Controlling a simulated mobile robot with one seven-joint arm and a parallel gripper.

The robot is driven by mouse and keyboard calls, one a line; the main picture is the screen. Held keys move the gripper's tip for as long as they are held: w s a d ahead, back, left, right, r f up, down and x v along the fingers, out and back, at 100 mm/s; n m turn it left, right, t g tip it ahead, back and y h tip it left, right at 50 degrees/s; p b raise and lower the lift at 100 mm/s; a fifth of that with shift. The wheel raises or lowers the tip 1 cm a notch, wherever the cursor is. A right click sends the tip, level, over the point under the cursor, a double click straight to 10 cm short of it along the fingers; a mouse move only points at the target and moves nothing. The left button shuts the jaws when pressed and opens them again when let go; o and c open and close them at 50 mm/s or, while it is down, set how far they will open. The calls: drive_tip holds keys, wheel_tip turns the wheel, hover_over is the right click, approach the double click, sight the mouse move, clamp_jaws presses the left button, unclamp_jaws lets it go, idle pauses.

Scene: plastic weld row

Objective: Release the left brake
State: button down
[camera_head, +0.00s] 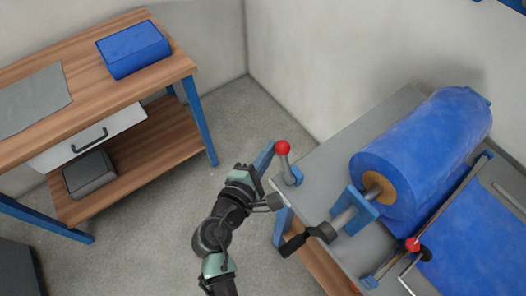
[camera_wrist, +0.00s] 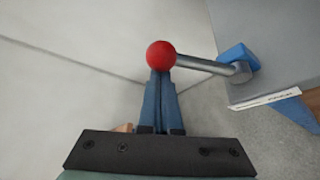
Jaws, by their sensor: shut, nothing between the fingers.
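The left brake is a lever with a red ball knob (camera_head: 283,148) on a grey rod, set in a blue mount at the near left corner of the grey bench. The knob also shows in the wrist view (camera_wrist: 161,55), with its grey rod running right to the blue mount (camera_wrist: 238,57). My gripper (camera_head: 267,152) is at the knob's left in the head view. Its blue fingers (camera_wrist: 160,82) are closed together with nothing between them. The fingertips line up with the knob and appear very close to it; I cannot tell whether they touch.
A large blue film roll (camera_head: 425,150) lies on the grey bench (camera_head: 345,150), with a black crank handle (camera_head: 296,244) at its near end. Another red knob (camera_head: 412,244) is at the bench's right part. A wooden workbench (camera_head: 150,75) stands left, with clear floor between.

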sight(282, 155)
drive_tip(key=shift+s+d+r+m+t+b, duration=0.3)
drive_tip(key=shift+s+d+m+b, duration=0.2)
drive_tip(key=shift+s+b, duration=0.2)
drive_tip(key=shift+s+d+r+m+t+b, duration=0.2)
drive_tip(key=shift+s+d+m+t+b, duration=0.1)
drive_tip(key=shift+s+d+m+b, duration=0.35)
drive_tip(key=shift+s+a, duration=0.1)
